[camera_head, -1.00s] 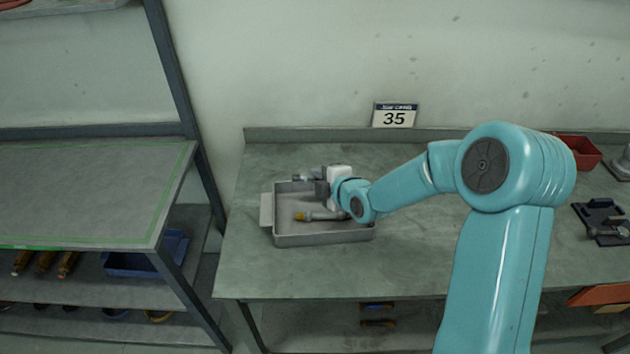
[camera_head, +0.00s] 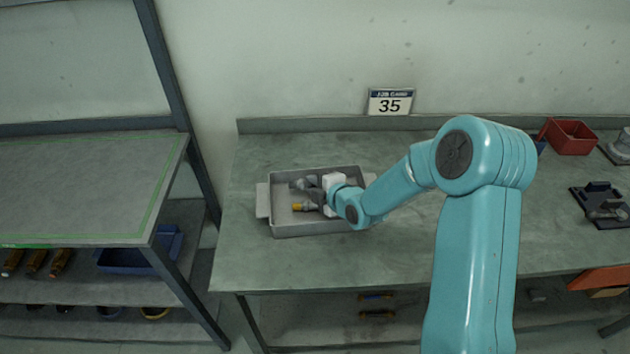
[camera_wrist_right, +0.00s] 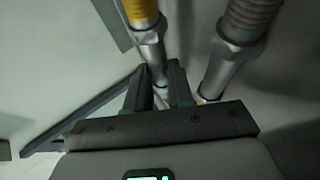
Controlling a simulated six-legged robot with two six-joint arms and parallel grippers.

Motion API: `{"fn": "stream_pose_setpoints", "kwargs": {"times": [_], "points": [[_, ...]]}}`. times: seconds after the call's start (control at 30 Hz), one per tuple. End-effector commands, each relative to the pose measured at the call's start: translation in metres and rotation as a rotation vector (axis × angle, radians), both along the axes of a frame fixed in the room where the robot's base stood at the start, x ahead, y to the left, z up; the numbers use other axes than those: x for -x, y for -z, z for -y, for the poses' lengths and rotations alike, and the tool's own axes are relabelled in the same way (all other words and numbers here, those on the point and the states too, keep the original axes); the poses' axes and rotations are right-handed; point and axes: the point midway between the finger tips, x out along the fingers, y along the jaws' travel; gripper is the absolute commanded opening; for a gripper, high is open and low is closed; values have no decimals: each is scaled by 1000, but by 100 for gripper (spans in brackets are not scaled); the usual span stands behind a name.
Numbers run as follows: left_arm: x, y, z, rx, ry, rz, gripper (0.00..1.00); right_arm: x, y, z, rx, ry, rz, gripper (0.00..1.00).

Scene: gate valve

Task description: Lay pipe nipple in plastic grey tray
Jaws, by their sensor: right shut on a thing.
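The plastic grey tray (camera_head: 305,230) stands on the workbench left of centre. My right gripper (camera_head: 314,190) reaches into it from the right and is shut on the grey pipe nipple (camera_head: 298,184), whose end sticks out to the left, low over the tray floor. I cannot tell whether it touches the floor. In the right wrist view a silver pipe with a threaded end (camera_wrist_right: 237,42) shows at the right, and the fingers (camera_wrist_right: 158,85) overlap a yellow-banded pipe (camera_wrist_right: 148,42). My left gripper is not in view.
A yellow-tipped fitting (camera_head: 299,207) lies in the tray's front part, close to my gripper. A red bin (camera_head: 570,137) and a dark fixture (camera_head: 602,205) stand at the right of the bench (camera_head: 285,275). A shelf rack (camera_head: 85,190) stands at the left.

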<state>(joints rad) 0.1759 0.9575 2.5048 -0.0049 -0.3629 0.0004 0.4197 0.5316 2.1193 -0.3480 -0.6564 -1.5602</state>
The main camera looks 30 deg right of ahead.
Motion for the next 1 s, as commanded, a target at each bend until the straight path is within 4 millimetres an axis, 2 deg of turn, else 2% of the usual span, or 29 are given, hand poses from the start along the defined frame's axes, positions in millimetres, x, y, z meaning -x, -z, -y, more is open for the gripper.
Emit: {"fn": "stream_pose_setpoints", "kwargs": {"times": [0.27, 0.3, 0.4, 0.77, 0.87, 1.0], "points": [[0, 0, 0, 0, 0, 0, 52, -2, 1, -1, 1, 0, 3, 0], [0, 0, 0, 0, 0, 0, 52, -2, 0, -1, 1, 0, 3, 25], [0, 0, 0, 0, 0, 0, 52, -2, 0, -1, 1, 0, 2, 51], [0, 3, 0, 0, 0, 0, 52, 5, -2, -1, 0, 0, 1, 51], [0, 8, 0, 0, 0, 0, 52, 18, -8, 0, 1, 1, 3, 51], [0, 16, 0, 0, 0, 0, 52, 49, -23, -1, 2, 2, 3, 51]]}}
